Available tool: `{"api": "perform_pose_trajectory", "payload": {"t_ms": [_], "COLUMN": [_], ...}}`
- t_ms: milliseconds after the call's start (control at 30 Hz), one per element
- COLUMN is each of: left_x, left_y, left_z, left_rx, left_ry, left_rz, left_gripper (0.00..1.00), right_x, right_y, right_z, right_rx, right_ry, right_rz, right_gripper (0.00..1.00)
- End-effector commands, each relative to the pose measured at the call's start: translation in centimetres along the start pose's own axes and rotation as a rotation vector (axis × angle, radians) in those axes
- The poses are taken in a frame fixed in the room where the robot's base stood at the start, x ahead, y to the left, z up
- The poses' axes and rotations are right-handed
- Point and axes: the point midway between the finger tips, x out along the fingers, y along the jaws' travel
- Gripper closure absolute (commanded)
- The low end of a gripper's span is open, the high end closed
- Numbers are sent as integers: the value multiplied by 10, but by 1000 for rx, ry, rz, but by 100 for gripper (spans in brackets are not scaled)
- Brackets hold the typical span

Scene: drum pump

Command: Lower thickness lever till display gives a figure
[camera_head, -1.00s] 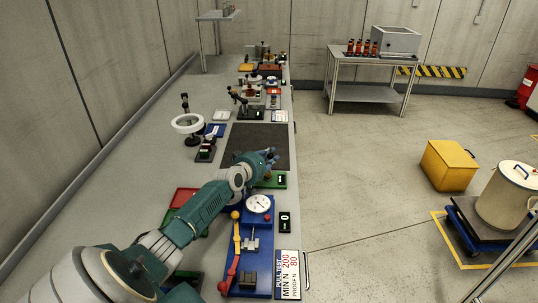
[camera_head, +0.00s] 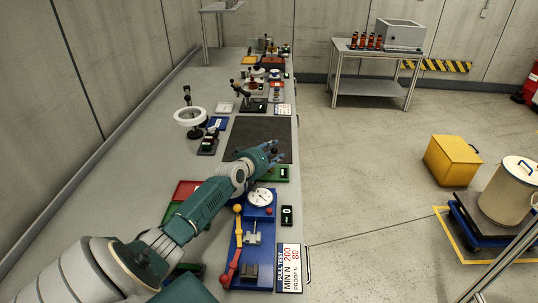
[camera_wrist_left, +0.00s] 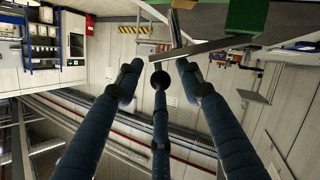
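My left gripper (camera_head: 272,154) is over the green-based device (camera_head: 266,179) on the bench, at the near edge of the dark mat. It hides most of this device, which seems to be the thickness gauge. A small dark display (camera_head: 283,173) shows at its right; I cannot read it. In the left wrist view, my left gripper (camera_wrist_left: 158,85) has its fingers spread apart. A black ball knob (camera_wrist_left: 160,79), apparently the lever's end, shows between them. I cannot tell whether a finger touches it. A green block (camera_wrist_left: 247,15) shows at the top. My right gripper is not in view.
Nearer me stands a blue pull-test fixture (camera_head: 240,270) with a dial, a red-and-yellow lever and a sign (camera_head: 289,268). A dark mat (camera_head: 250,133) lies beyond, free of objects. A white ring lamp (camera_head: 190,117) stands at left. Open floor lies right of the bench.

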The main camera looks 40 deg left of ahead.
Motion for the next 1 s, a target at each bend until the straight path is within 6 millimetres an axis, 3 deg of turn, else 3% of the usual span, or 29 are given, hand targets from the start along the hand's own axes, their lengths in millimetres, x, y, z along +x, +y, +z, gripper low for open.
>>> {"api": "perform_pose_trajectory", "payload": {"t_ms": [400, 767, 800, 1000], "left_x": [-56, -63, -63, -64], "left_y": [-1, 0, 0, -1], "left_z": [2, 0, 1, -5], "left_rx": [0, 1, 1, 99], "left_ry": [-2, 0, 0, 37], "left_rz": [-2, -3, -3, -20], "left_gripper": [63, 63, 65, 100], "right_x": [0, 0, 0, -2], "right_y": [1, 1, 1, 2], "right_z": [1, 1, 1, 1], "right_rx": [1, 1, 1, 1], "right_ry": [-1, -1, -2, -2], "right_rz": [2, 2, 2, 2], "right_gripper": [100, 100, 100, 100]}}
